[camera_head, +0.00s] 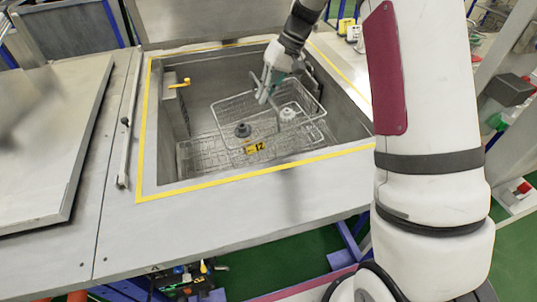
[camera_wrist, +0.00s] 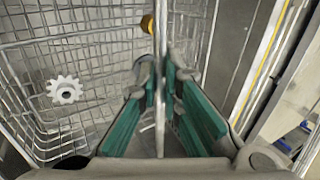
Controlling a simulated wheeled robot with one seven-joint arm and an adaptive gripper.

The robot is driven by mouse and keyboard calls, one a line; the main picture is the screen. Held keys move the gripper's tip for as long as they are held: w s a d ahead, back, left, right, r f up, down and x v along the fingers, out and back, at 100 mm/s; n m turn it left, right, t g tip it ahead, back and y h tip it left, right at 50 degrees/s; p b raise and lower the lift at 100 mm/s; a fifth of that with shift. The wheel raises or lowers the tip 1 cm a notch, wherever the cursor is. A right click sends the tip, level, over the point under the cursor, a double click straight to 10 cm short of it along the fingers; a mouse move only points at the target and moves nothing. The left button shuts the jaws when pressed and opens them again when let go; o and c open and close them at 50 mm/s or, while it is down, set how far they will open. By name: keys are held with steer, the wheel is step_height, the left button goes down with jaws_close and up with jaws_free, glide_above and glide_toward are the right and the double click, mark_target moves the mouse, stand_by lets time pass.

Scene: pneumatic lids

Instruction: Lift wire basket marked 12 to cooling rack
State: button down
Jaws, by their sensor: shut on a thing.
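The wire basket (camera_head: 222,107) is inside the sunken grey tank (camera_head: 160,150), with a yellow tag reading 12 (camera_head: 254,148) on its near side. It holds a white gear (camera_head: 287,113) and a dark round part (camera_head: 243,130). My gripper (camera_head: 263,97) reaches down over the basket from the back. In the wrist view my green-padded fingers (camera_wrist: 160,88) are shut on a thin metal rod of the basket; the white gear (camera_wrist: 64,90) lies in the mesh to the left. The fingers hide part of the rod. I cannot identify the cooling rack.
A wire grid (camera_head: 195,160) lies low in the tank, below the basket. A yellow-handled lever (camera_head: 180,84) sits on the tank's left wall. Yellow tape (camera_head: 230,179) edges the opening. A grey panel (camera_head: 50,150) lies at left; the front worktop (camera_head: 200,215) is clear.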

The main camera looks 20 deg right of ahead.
step_height(320, 180, up, 13)
steer(key=p, duration=0.1)
steer(key=shift+r, duration=0.15)
stand_by(1.1)
stand_by(3.9)
